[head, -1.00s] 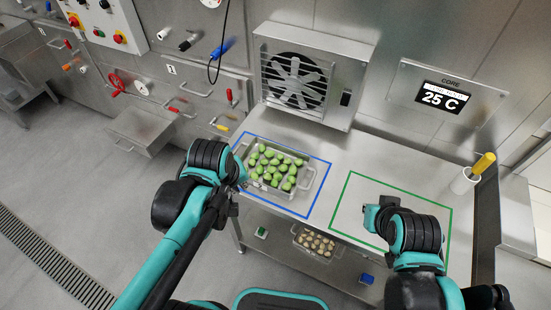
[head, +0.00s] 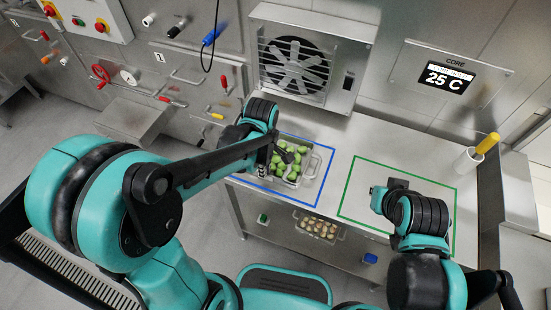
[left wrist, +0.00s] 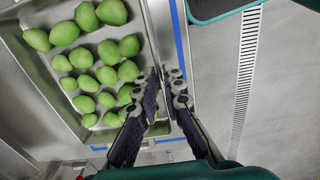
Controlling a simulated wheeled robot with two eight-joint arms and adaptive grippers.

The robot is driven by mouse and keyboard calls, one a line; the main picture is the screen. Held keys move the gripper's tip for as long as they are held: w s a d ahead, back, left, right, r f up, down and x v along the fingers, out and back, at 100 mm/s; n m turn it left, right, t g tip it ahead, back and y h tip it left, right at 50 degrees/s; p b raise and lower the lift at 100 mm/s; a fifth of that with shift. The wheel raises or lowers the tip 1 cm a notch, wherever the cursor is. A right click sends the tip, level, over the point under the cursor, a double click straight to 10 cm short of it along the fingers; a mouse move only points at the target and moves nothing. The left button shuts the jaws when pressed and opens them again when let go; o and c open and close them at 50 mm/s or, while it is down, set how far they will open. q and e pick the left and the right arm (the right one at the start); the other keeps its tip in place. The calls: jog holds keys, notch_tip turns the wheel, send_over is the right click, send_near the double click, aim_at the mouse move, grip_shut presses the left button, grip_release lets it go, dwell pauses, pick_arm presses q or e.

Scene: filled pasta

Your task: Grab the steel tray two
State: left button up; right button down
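A steel tray (head: 322,165) with several green filled pasta pieces lies inside the blue outline on the steel table in the head view. My left gripper (head: 270,150) is at the tray's left end, and my arm hides that end. In the left wrist view, the fingertips of my left gripper (left wrist: 163,73) are close together at the tray's side rim (left wrist: 157,30). I cannot tell whether they touch or clamp it. My right gripper (head: 380,196) is over the green-outlined area; its fingers are not clear. A second tray (head: 299,228) with pale pieces stands on the lower shelf.
The green-outlined area (head: 352,172) right of the tray is bare apart from my right arm above it. A fan unit (head: 308,60) stands behind the tray. A steel cup with a yellow handle (head: 487,143) stands at the table's right end.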

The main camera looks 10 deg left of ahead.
pick_arm(q)
notch_tip(320, 180, down, 3)
jog(key=shift+r+b, duration=0.2)
jog(key=shift+b, duration=0.15)
grip_shut()
pick_arm(e)
jog(key=shift+f, duration=0.65)
pick_arm(q)
jog(key=shift+r, duration=0.1)
